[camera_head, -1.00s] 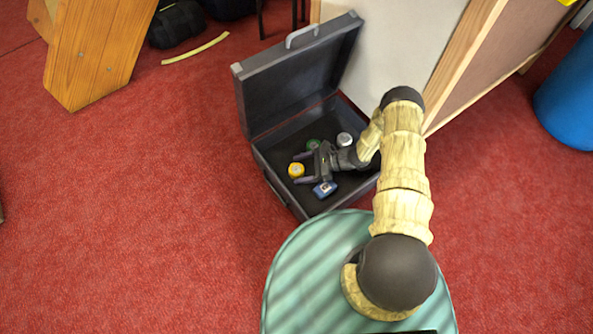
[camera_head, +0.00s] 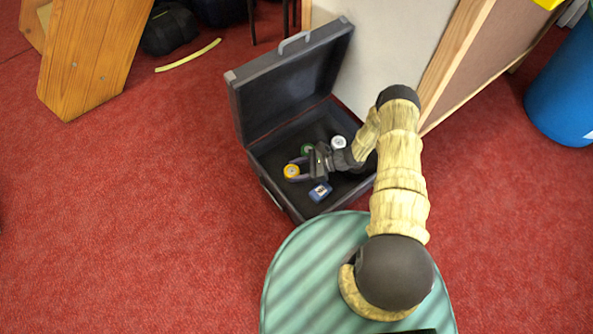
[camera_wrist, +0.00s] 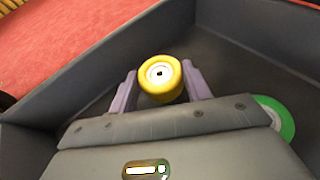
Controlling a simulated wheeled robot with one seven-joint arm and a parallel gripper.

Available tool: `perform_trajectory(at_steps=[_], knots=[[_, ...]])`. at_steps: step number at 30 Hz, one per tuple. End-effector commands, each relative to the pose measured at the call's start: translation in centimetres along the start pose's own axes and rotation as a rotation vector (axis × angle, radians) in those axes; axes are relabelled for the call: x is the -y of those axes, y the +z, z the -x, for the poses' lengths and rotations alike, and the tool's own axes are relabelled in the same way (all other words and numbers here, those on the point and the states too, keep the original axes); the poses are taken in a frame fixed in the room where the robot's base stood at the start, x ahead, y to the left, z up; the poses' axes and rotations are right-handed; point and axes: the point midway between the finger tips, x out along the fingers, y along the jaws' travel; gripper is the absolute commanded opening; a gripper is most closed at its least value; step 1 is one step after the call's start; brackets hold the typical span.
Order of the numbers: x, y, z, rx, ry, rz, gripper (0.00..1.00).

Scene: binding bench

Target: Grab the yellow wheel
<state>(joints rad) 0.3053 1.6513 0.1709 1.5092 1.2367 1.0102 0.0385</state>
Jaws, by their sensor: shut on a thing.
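The yellow wheel (camera_head: 291,171) is in the open dark case (camera_head: 265,177), near its left side. In the wrist view the yellow wheel (camera_wrist: 160,77) has a white hub and sits between the two purple fingers. My gripper (camera_head: 297,171) is inside the case and reaches to the left. In the wrist view my gripper (camera_wrist: 160,88) is shut on the wheel, with one finger on each side. In the head view the fingers are small and partly hidden by the wheel.
A green wheel (camera_wrist: 275,118) lies right of the gripper in the wrist view. A white wheel (camera_head: 338,142) and a blue object (camera_head: 320,192) are also in the case. The case lid (camera_head: 290,83) stands open behind. A board (camera_head: 385,50) stands behind the case.

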Motion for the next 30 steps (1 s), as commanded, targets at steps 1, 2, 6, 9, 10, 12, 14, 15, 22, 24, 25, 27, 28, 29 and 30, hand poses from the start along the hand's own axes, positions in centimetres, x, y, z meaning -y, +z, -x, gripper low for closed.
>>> perform_trajectory(at_steps=[1,2,6,9,10,12,14,15,22,24,25,27,28,29,30], knots=[[0.1,1.4,0.6,0.000,-0.002,0.001,0.26],[0.1,1.9,0.8,0.001,-0.002,0.001,0.26],[0.1,4.4,1.9,0.001,-0.002,0.000,0.26],[0.1,5.9,2.5,0.001,-0.002,-0.001,0.26],[0.0,6.3,2.6,0.001,-0.002,-0.001,0.26],[0.0,7.0,2.9,0.001,-0.001,-0.001,0.26],[0.0,7.3,3.1,0.000,0.000,-0.001,0.26],[0.0,7.4,3.1,0.000,0.000,-0.001,0.26],[0.0,7.4,3.1,0.000,0.000,-0.001,0.26],[0.0,7.4,3.1,0.000,0.000,-0.001,0.26],[0.0,7.4,3.1,0.000,0.000,-0.001,0.26],[0.0,7.4,3.1,0.000,0.000,-0.001,0.26],[0.0,7.4,3.1,0.000,0.000,-0.001,0.26],[0.0,7.4,3.1,0.000,0.000,-0.001,0.26],[0.0,7.4,3.1,0.000,0.000,-0.001,0.26]])
